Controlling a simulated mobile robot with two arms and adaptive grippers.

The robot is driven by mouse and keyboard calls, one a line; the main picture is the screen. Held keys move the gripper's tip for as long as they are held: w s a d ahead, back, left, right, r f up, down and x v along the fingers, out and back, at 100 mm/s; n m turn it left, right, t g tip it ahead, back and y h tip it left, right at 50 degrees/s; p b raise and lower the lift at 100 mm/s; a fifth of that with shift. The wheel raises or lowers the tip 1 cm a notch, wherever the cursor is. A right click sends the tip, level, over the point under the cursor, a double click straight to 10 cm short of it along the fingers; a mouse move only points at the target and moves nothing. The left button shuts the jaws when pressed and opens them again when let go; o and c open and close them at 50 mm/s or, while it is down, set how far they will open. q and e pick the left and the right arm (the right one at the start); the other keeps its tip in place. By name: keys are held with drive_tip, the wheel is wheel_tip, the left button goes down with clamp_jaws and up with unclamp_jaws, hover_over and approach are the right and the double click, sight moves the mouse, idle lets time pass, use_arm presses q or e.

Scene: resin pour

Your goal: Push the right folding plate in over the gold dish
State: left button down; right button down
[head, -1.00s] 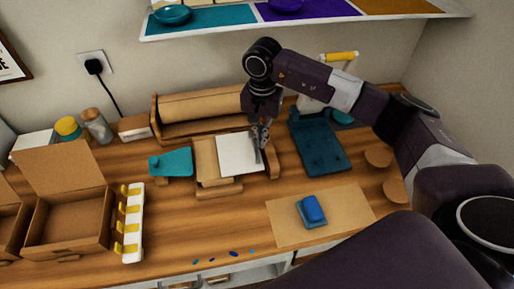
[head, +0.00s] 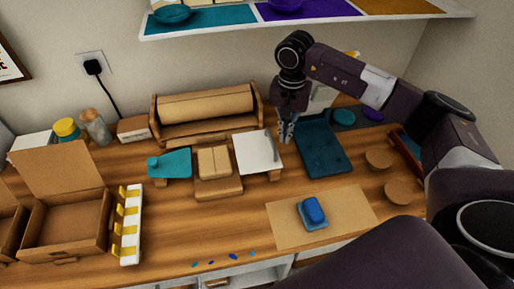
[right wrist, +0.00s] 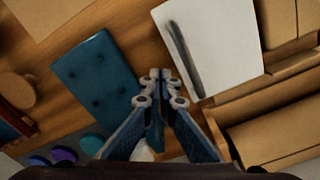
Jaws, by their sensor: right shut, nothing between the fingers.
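The right folding plate looks like a flat white panel (head: 252,152) with a thin dark bar near its right edge. It lies just right of a tan block (head: 213,160), and the block is uncovered. A teal plate (head: 172,165) lies on the block's left. I see no dish that is clearly gold; the tan block sits between the plates. My right gripper (head: 287,138) is shut and empty, beyond the white panel's right edge. In the right wrist view the fingertips (right wrist: 160,76) are close together beside the white panel (right wrist: 222,45). My left gripper is out of view.
A dark teal mat (head: 322,150) lies just right of my right gripper. A wooden rack (head: 205,112) stands behind. A blue block (head: 314,210) rests on a tan sheet (head: 285,233) in front. An open box (head: 70,215) and white holder (head: 131,225) stand left.

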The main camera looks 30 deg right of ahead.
wheel_tip(320, 180, up, 9)
drive_tip(key=p, duration=0.4)
drive_tip(key=shift+r+p, duration=0.2)
drive_tip(key=shift+p, duration=0.2)
